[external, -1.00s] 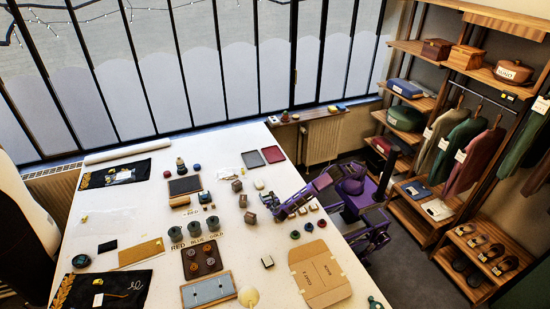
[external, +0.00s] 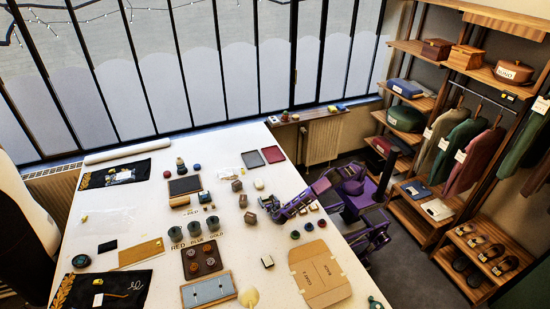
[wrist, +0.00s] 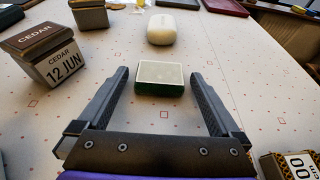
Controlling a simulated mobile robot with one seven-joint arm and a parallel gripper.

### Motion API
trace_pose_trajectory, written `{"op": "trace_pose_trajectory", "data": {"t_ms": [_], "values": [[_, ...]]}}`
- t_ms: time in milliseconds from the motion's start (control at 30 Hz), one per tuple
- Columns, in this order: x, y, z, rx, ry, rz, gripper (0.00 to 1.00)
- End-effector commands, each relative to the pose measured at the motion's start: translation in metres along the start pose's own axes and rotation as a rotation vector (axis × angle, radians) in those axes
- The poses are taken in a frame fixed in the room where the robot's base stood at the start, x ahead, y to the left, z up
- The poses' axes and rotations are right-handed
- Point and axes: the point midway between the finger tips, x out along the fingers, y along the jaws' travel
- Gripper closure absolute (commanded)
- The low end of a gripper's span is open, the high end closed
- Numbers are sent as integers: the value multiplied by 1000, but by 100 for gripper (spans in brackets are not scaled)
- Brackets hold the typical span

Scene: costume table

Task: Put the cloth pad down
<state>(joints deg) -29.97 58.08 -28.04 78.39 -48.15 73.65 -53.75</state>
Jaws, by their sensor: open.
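The cloth pad, as I take it, is a small block (wrist: 160,76) with a pale top and dark green side. In the wrist view it appears to rest flat on the white table (wrist: 235,70), between and around the level of my fingertips. My gripper (wrist: 160,84) is open, with a visible gap between each finger and the pad. In the external view my gripper (external: 274,208) is low over the right part of the table; I cannot make out the pad there.
A CEDAR box (wrist: 62,66) stands left of my gripper, with another box (wrist: 90,14) behind it. A white rounded object (wrist: 175,28) lies beyond the pad. A labelled box (wrist: 292,166) is at the lower right. Flat cardboard (external: 320,274) lies nearer the external camera.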

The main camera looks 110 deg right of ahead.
Motion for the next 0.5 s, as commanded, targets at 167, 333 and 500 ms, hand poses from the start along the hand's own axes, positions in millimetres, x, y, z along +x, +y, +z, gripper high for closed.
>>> {"op": "trace_pose_trajectory", "data": {"t_ms": [167, 333, 500], "values": [[-22, 1, 1, 0, 2, 4, 0], [-59, 1, 2, 1, 0, 4, 0], [-93, 0, 2, 0, 1, 3, 0]]}}
